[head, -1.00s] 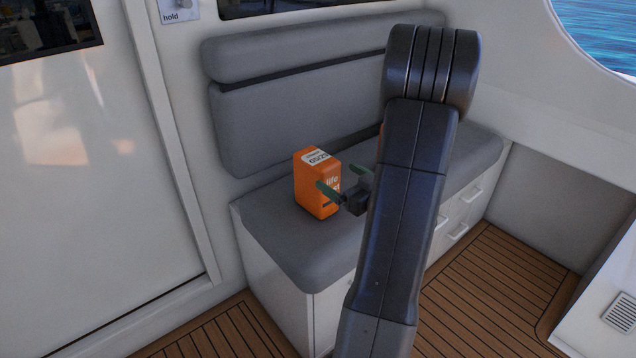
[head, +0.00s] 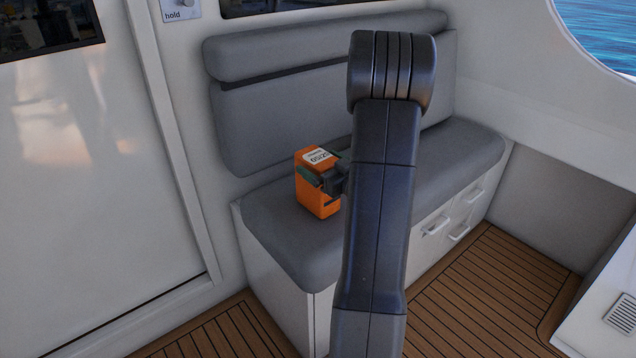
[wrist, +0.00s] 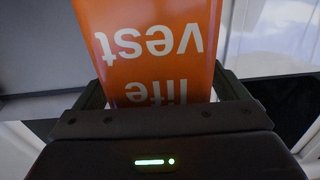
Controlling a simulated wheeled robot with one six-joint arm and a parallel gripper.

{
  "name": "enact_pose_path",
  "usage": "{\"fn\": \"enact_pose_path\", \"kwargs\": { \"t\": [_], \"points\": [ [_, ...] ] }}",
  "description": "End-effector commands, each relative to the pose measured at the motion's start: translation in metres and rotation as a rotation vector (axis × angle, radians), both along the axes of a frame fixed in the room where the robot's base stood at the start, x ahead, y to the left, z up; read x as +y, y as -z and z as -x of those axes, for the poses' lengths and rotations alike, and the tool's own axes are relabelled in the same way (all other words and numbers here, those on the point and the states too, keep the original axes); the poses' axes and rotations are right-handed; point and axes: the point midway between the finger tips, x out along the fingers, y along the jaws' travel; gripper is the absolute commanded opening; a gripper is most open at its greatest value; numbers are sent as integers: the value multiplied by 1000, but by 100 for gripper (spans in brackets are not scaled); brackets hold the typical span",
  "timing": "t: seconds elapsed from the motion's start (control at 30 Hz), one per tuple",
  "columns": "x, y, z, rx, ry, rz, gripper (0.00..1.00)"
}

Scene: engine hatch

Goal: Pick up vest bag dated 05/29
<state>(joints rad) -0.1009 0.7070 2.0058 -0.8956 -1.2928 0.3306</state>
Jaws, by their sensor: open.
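The orange vest bag (head: 318,203) stands upright on the grey seat cushion, with a white date label on its top that looks like 05/29. In the wrist view the bag (wrist: 150,35) shows the words "life vest" upside down and fills the space between the fingers. My gripper (head: 322,168) is open, with one green finger on each side of the bag near its upper part. In the wrist view my gripper (wrist: 165,92) has its fingers to the left and right of the bag. I cannot tell whether either finger touches it.
The grey seat cushion (head: 275,240) lies on a white bench with drawers and handles (head: 436,228). A grey backrest (head: 280,125) stands behind the bag. My arm hides part of the bench. The wooden floor (head: 490,280) in front is clear.

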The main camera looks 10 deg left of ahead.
Motion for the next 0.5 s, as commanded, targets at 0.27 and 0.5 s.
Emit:
{"fn": "enact_pose_path", "kwargs": {
  "t": [0.27, 0.5],
  "points": [
    [0, 0, 0, 0, 0, 0, 48],
    [0, -1, 0, -2, 0, -1, 6]
  ]
}}
